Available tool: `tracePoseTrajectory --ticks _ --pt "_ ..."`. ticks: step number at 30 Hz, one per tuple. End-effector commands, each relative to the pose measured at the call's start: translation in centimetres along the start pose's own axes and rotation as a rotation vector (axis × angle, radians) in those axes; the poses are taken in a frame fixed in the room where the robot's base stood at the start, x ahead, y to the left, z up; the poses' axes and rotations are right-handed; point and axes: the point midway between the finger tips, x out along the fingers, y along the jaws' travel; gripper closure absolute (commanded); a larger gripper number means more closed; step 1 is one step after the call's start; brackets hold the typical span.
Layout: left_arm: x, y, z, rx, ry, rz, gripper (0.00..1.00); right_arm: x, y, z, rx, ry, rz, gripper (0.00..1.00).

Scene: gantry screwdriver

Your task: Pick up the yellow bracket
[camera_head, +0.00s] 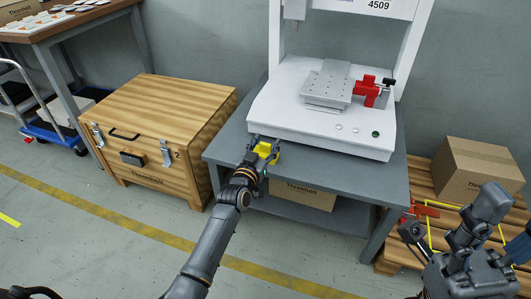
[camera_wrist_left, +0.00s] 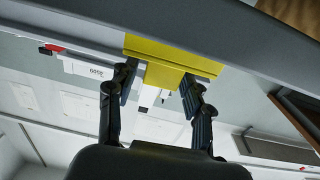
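The yellow bracket (camera_head: 264,149) is at the front left corner of the grey table, at my left gripper (camera_head: 262,154). In the left wrist view the bracket (camera_wrist_left: 174,58) has a wide plate across the table's edge and a narrower part pointing toward the gripper. The two fingers of the left gripper (camera_wrist_left: 160,84) stand on either side of this narrower part, very close to it. I cannot tell whether both fingers press on it. My right arm (camera_head: 468,255) is folded at the lower right; its fingers cannot be made out.
The white gantry machine (camera_head: 300,125) stands on the grey table (camera_head: 230,141), with a metal plate (camera_head: 330,84) and a red clamp (camera_head: 367,91) on its base. A wooden crate (camera_head: 160,110) stands left. A cardboard box (camera_head: 475,170) on a pallet stands right.

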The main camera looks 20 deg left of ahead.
Motion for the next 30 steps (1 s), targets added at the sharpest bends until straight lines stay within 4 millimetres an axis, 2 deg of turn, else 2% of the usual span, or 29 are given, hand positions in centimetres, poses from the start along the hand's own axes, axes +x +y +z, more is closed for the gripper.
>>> tracePoseTrajectory --ticks 1,6,14,20,23,26,30 --pt "0.0 0.0 0.0 0.0 0.0 0.0 0.66 0.0 0.0 0.0 0.0 0.0 0.0 0.4" --pt "0.0 0.0 0.0 0.0 0.0 0.0 1.0 0.0 0.0 0.0 0.0 0.001 0.0 0.4" --pt "0.0 0.0 -0.1 0.0 0.001 0.0 1.0 0.1 0.0 0.0 0.0 0.001 0.0 0.4" --pt "0.0 0.0 -0.9 0.0 0.001 0.0 1.0 0.5 0.0 -0.3 0.001 0.002 0.002 0.4" --pt "0.0 0.0 -1.9 0.0 0.001 0.0 1.0 -0.3 0.0 -0.2 0.005 -0.042 0.015 0.4" --pt "0.0 0.0 -3.7 0.0 0.002 0.0 1.0 -0.5 0.0 -0.5 0.009 -0.076 0.028 0.4" --pt "-3.0 0.2 -7.5 -0.001 0.002 0.0 1.0 2.6 0.1 -1.0 0.008 -0.072 0.028 0.4"
